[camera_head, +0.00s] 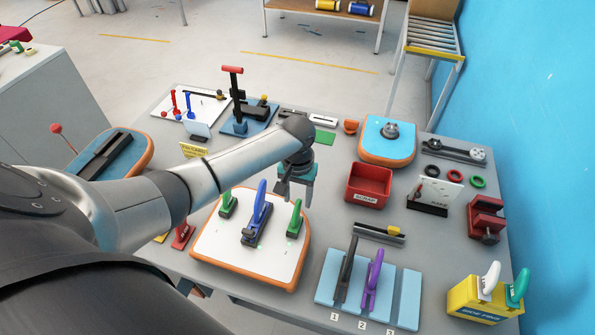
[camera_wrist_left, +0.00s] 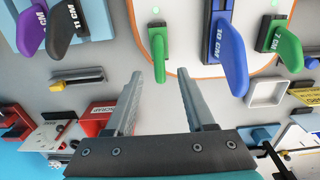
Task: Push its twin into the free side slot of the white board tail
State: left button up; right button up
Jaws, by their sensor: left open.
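The white board tail (camera_head: 255,264) with an orange rim lies on the table. A blue center fin (camera_head: 257,215) stands in its middle, marked 10 CM in the wrist view. One green side fin (camera_head: 228,204) stands on its left, another green side fin (camera_head: 295,219) on its right. The right-hand fin appears in the wrist view (camera_wrist_left: 158,52), just beyond the fingertips; the other (camera_wrist_left: 287,46), marked 7 CM, is at upper right. I cannot tell how deep each sits. My left gripper (camera_head: 296,194) is open and empty above the board's far right corner; its fingers show apart (camera_wrist_left: 160,74).
A blue rack (camera_head: 405,302) with black and purple fins stands right of the board. A yellow side-fins box (camera_head: 470,305) holds white and green fins. A red scrap bin (camera_head: 369,185) stands right of my gripper. Tools fill the table's back.

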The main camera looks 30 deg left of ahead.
pick_arm(q)
notch_tip(320, 180, up, 9)
jog(key=shift+r, duration=0.15)
dwell(0.6)
